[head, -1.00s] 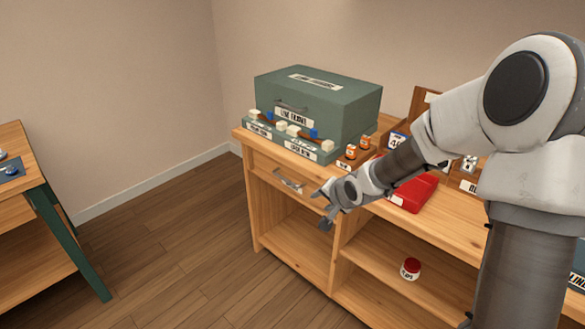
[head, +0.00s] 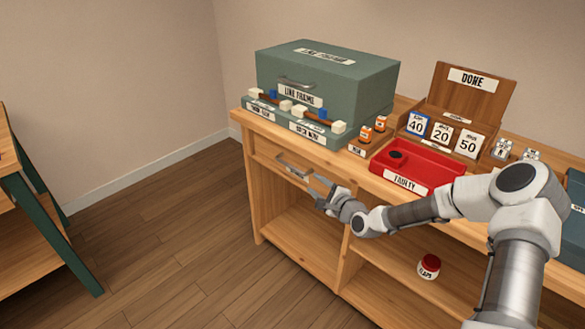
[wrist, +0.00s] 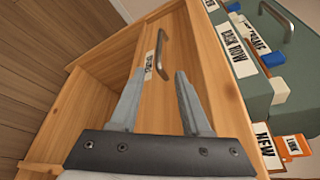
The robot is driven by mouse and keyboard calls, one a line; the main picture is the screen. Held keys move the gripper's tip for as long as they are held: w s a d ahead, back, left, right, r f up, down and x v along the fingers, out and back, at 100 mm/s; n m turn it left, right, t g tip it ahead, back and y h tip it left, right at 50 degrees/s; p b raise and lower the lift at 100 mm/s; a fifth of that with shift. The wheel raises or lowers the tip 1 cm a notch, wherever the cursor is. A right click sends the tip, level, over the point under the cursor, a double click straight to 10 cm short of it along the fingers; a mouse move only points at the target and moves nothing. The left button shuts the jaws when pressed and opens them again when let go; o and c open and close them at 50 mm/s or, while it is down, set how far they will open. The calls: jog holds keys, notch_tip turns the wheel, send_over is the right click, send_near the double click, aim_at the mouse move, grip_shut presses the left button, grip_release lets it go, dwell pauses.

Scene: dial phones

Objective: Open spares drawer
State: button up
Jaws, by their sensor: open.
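The spares drawer (head: 267,160) is a wooden drawer front under the left end of the bench top, and it looks shut. Its metal bar handle (head: 293,166) shows in the head view. In the wrist view the handle (wrist: 162,54) lies ahead of the fingertips, beside a small label (wrist: 149,65) too blurred to read. My gripper (head: 320,190) is open and empty, just right of the handle in the head view. In the wrist view the two fingers of my gripper (wrist: 160,73) are spread, with the handle beyond them, apart from both.
A green line frame case (head: 325,85) stands above the drawer. A red-lidded jar (head: 429,266) sits on the shelf below.

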aim_at(293, 169)
jog(key=b+x, duration=0.4)
jog(key=x, duration=1.2)
jog(key=shift+w+a+f, duration=0.1)
jog(key=shift+f, duration=0.05)
jog(key=shift+c, duration=0.3)
grip_shut()
dwell(0.7)
